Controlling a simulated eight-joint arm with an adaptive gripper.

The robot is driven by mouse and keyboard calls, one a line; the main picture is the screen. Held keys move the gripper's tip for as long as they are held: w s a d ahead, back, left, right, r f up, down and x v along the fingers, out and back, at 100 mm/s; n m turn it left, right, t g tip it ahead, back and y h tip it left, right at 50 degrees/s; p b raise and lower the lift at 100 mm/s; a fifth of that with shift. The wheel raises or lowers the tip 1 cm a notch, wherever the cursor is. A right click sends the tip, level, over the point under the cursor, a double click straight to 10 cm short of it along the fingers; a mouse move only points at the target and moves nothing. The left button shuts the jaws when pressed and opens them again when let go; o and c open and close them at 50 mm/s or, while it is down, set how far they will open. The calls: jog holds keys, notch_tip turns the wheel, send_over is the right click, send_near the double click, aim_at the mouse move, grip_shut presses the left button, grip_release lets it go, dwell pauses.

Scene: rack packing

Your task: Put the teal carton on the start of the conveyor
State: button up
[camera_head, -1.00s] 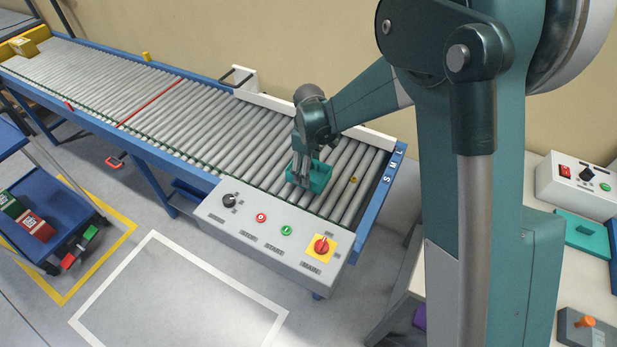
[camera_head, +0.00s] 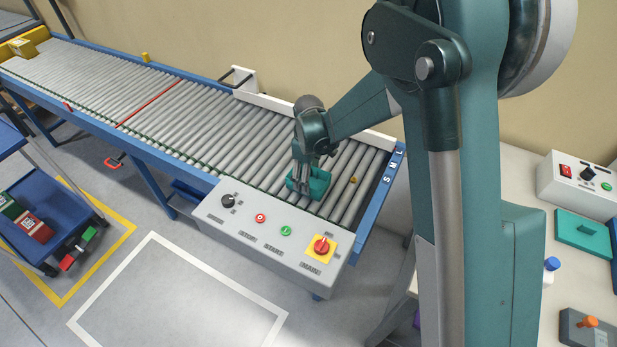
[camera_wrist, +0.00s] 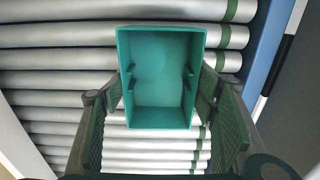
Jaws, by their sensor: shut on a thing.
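The teal carton (camera_head: 317,184) is an open-topped box at the near right end of the roller conveyor (camera_head: 221,115). In the wrist view the carton (camera_wrist: 160,75) shows its empty inside, with the rollers (camera_wrist: 60,62) directly behind it. My gripper (camera_head: 301,184) is at the carton from above. In the wrist view my gripper's fingers (camera_wrist: 163,122) lie at the carton's two sides and are shut on it. The carton is at or very close to the rollers; its underside is hidden, so contact is not clear.
A control panel (camera_head: 268,237) with knobs and buttons runs along the conveyor's near side. A white guard (camera_head: 370,143) lines the far side. A yellow box (camera_head: 22,47) stands at the far left end. A blue cart (camera_head: 60,205) holds small boxes at left. Most rollers are bare.

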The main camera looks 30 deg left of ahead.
jog(key=shift+f, duration=0.15)
jog(key=o, duration=0.9)
notch_tip(320, 180, up, 12)
jog(key=p, duration=0.2)
dwell(0.7)
dwell(0.4)
